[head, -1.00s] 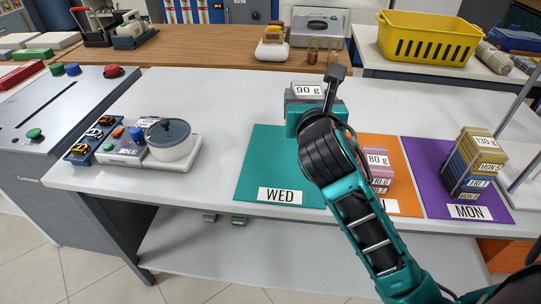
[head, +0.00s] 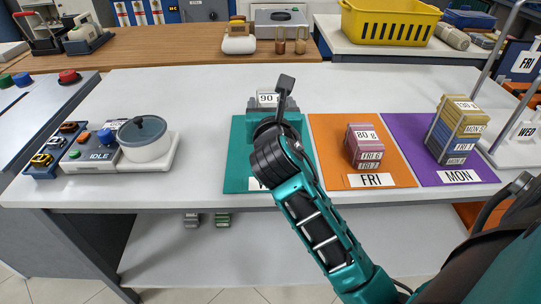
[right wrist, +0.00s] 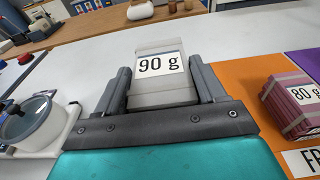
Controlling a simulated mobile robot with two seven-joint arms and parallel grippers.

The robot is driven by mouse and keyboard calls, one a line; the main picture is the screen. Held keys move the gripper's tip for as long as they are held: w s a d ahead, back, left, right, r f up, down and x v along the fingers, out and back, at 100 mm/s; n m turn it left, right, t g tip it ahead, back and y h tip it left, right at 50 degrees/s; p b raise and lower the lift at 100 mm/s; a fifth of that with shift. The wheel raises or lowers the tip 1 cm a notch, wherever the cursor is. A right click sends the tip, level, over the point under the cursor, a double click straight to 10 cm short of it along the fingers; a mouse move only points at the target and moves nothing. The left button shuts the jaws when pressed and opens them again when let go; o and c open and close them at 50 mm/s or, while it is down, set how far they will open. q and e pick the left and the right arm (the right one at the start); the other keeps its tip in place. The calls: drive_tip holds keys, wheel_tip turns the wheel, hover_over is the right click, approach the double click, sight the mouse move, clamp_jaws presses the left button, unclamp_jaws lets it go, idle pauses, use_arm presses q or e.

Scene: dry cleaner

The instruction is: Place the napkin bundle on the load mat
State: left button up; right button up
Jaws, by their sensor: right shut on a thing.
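My right gripper (head: 269,107) is shut on a pale grey bundle labelled 90 g (head: 268,98), which looks to be the napkin bundle. In the right wrist view the bundle (right wrist: 163,78) sits upright between the two grey fingers. In the head view it shows at the far edge of the teal WED mat (head: 238,150); my arm hides much of that mat and its label. I cannot tell whether the bundle touches anything below. An orange FRI mat (head: 330,150) and a purple MON mat (head: 405,140) lie to the right. My left gripper is not in view.
Pink bundles (head: 365,143) are stacked on the orange mat, and yellow and blue bundles (head: 456,128) on the purple mat. A scale unit with a lidded pot (head: 145,140) stands left. The white table (head: 200,95) is clear between them.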

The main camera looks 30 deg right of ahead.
wheel_tip(320, 180, down, 11)
drive_tip(key=b, duration=0.4)
drive_tip(key=shift+f, duration=0.15)
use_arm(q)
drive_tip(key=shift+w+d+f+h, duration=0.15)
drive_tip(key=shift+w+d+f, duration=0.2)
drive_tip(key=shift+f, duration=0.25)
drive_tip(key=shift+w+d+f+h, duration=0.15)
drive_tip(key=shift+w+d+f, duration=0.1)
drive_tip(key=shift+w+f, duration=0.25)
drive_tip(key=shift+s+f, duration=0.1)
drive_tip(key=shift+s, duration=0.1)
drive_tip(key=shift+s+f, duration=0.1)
use_arm(e)
drive_tip(key=shift+f, duration=0.55)
drive_tip(key=o, duration=1.2)
drive_tip(key=shift+f, duration=0.15)
drive_tip(key=shift+c, duration=0.2)
